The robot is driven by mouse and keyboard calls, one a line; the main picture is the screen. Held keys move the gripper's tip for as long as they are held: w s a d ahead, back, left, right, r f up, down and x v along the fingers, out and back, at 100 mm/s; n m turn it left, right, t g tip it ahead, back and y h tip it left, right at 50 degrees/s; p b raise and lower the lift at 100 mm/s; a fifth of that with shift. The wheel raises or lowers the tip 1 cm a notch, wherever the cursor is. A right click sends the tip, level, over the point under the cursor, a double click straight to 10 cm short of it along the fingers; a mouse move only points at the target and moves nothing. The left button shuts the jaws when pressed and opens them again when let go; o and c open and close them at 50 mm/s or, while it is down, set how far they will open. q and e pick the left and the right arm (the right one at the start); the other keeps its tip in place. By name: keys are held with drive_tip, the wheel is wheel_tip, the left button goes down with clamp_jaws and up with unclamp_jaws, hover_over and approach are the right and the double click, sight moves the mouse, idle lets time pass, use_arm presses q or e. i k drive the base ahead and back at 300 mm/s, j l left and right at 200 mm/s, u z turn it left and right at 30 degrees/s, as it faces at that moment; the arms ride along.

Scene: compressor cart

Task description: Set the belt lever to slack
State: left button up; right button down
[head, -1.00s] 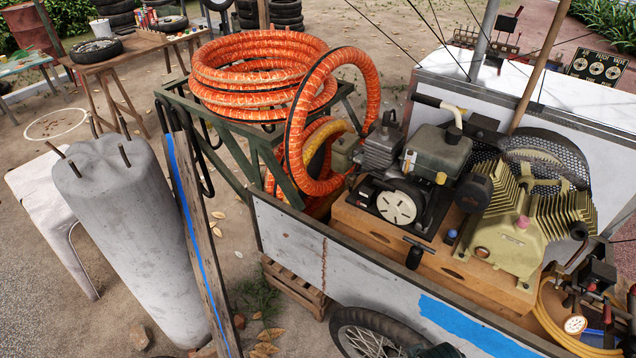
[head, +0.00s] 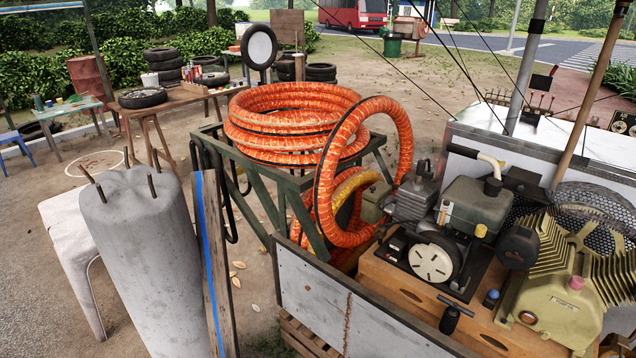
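The compressor set stands in a white-sided cart (head: 365,318). It has a small engine (head: 436,258) with a white round recoil cover and a tan finned compressor pump (head: 556,310), both on a wooden base (head: 405,290). A dark mesh guard (head: 597,212) stands behind the pump and partly hides the belt area. A black T-shaped handle (head: 452,316) stands at the front of the wooden base, in front of the engine. I cannot tell whether this handle is the belt lever, nor its setting. Neither of my grippers shows in the head view.
Orange hose coils (head: 290,118) lie on a green metal rack (head: 255,185) left of the engine. A concrete post (head: 150,260) and a plank with a blue stripe (head: 213,265) stand at the left front. A wooden pole (head: 580,115) rises behind the pump. Open dirt ground lies behind.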

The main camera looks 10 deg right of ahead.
sight(494, 293)
drive_tip(key=z, duration=1.4)
